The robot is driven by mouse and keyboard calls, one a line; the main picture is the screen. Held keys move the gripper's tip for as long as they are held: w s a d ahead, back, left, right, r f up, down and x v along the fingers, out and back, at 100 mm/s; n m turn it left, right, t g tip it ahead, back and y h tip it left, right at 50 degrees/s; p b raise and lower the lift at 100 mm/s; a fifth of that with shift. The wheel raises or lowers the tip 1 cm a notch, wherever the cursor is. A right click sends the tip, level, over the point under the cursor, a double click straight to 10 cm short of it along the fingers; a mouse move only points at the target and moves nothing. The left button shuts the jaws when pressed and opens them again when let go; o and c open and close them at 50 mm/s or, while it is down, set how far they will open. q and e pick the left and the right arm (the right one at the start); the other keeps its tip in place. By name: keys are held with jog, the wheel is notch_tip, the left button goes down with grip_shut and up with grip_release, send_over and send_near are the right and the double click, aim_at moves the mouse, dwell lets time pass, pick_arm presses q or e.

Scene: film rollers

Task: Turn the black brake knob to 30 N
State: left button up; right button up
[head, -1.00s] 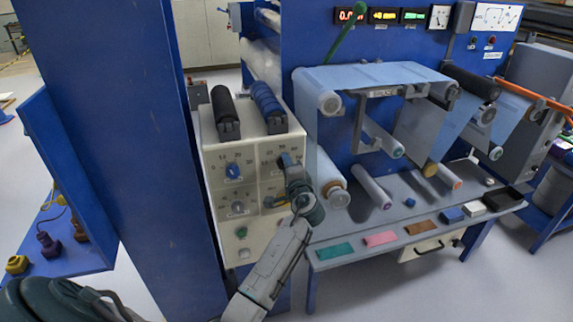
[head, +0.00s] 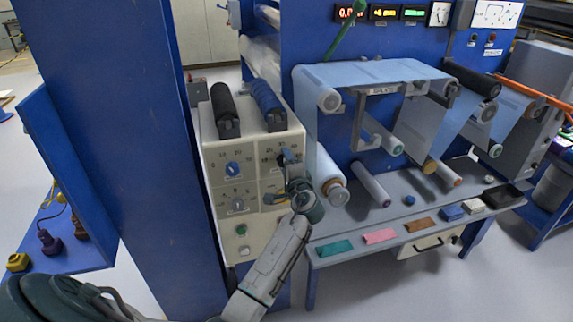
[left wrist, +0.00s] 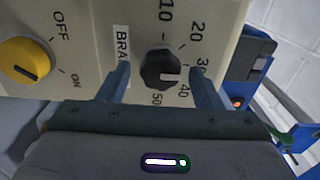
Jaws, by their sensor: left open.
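The black brake knob (left wrist: 161,68) sits on a cream panel in the left wrist view, with numbers 10 to 50 around it. Its pale mark points towards the gap between 30 and 40, though the exact reading is hard to tell. My left gripper (left wrist: 160,88) is open, with one finger on each side of the knob and a visible gap to both. In the head view, my left gripper (head: 287,165) is at the upper right dial of the control box (head: 218,215) and partly hides the knob there. My right gripper is not in view.
A yellow OFF/ON knob (left wrist: 25,62) is beside the left finger in the wrist view. A blue knob (head: 232,169) and a grey knob (head: 237,205) are on the box's left side. A white roller (head: 331,180) stands close right of my wrist.

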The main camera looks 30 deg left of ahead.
pick_arm(q)
jog(key=b+v, duration=0.3)
jog(key=v, duration=0.7)
jog(key=shift+s+d, duration=0.25)
jog(key=shift+s, duration=0.05)
